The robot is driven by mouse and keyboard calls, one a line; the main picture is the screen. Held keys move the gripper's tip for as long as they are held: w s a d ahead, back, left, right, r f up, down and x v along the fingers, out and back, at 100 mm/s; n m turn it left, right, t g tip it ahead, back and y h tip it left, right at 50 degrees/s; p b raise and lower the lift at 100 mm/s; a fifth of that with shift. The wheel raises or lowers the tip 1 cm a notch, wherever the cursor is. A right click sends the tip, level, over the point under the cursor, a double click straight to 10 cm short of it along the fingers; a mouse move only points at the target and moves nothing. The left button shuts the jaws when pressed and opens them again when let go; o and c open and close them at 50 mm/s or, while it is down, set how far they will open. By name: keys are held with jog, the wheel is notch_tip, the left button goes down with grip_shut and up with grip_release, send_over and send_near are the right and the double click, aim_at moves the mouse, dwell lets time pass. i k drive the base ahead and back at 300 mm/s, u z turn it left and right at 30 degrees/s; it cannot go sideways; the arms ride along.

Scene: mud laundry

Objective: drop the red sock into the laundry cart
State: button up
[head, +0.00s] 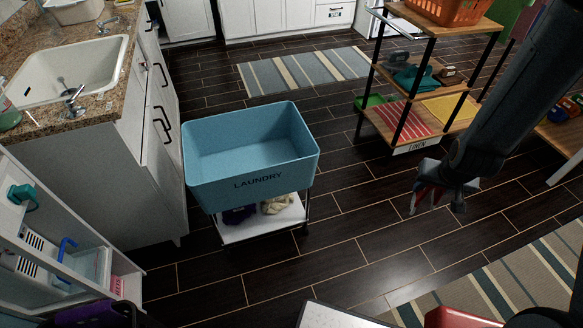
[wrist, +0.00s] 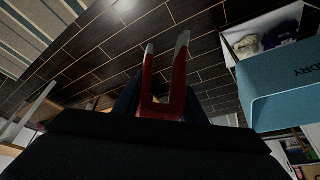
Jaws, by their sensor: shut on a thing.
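The laundry cart (head: 215,180) is a blue tub labelled LAUNDRY, standing left of centre in the head view. The visible part of its inside is empty. My gripper (head: 428,203) is to the right of the cart, apart from it and above the dark floor. The cart's blue wall (wrist: 285,90) is at the right there.
The cart's white lower shelf (head: 262,226) holds purple and cream cloths. A sink counter (head: 108,82) is at the left. A shelf rack (head: 440,118) with folded cloths and an orange basket (head: 450,8) stands behind my gripper. Floor between gripper and cart is clear.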

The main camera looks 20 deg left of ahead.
aim_at(274, 162)
jog(key=u, duration=0.2)
jog(key=i, duration=0.65)
jog(key=u, duration=1)
jog(key=i, duration=0.55)
jog(key=u, duration=0.65)
